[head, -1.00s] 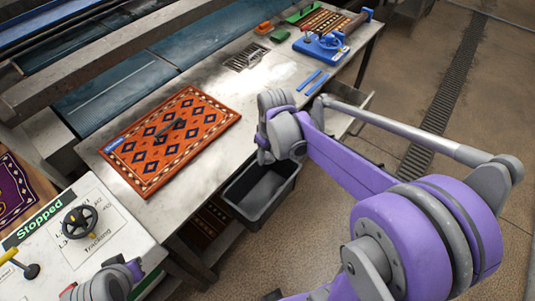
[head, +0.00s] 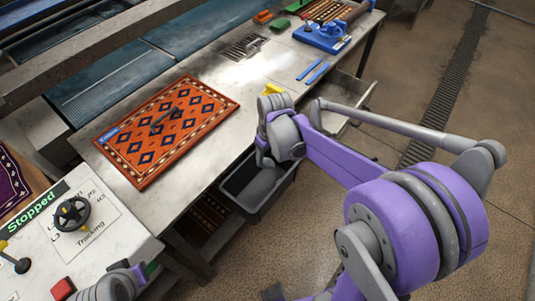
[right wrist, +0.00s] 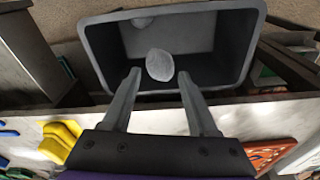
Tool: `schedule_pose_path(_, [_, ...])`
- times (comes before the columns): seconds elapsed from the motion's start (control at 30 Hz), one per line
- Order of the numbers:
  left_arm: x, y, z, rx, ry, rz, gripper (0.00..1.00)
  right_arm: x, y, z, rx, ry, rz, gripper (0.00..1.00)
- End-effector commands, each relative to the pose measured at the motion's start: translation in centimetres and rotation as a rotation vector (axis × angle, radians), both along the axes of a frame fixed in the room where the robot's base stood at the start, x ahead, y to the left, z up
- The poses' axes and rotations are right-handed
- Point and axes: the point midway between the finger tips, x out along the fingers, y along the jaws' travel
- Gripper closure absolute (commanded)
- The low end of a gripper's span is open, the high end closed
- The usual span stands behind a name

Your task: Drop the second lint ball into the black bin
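The black bin (head: 270,196) stands at the table's front edge, below my right gripper (head: 265,160). In the right wrist view, the open fingers of my right gripper (right wrist: 157,76) point into the bin (right wrist: 246,40). A pale grey lint ball (right wrist: 159,65) shows just beyond the fingertips, with a gap to each finger; I cannot tell whether it is falling or lying in the bin.
An orange patterned rug (head: 170,128) with a dark tool on it lies on the metal table. A yellow object (head: 272,89) is behind my right wrist. Blue strips (head: 313,72) and a blue device (head: 323,35) lie further right. A control panel (head: 85,225) reading "Stopped" is at the left.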

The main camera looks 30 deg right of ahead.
Motion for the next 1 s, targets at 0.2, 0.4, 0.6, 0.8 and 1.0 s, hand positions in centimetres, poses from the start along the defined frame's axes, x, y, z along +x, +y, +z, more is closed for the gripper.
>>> schedule_pose_path(0.2, [0.0, 0.0, 0.0, 0.0, 0.0, 0.0, 1.0, 0.0, 0.0, 0.0, 0.0, 0.0, 0.0, 0.2])
schedule_pose_path(0.4, [0.0, 0.0, 0.0, 0.0, 0.0, 0.0, 1.0, 0.0, 0.0, 0.2, 0.0, 0.0, 0.0, 0.2])
schedule_pose_path(0.6, [0.1, 0.0, 0.4, 0.0, -0.003, 0.0, 1.0, -0.3, -0.1, 2.7, 0.0, 0.0, -0.001, 0.2])
schedule_pose_path(0.8, [0.3, 0.0, 0.9, 0.0, -0.007, 0.0, 1.0, -0.8, -0.2, 6.8, 0.0, 0.0, -0.002, 0.2])
schedule_pose_path(1.0, [0.4, 0.0, 1.2, 0.0, -0.009, 0.0, 1.0, -1.2, -0.2, 9.8, 0.0, 0.0, -0.001, 0.2])
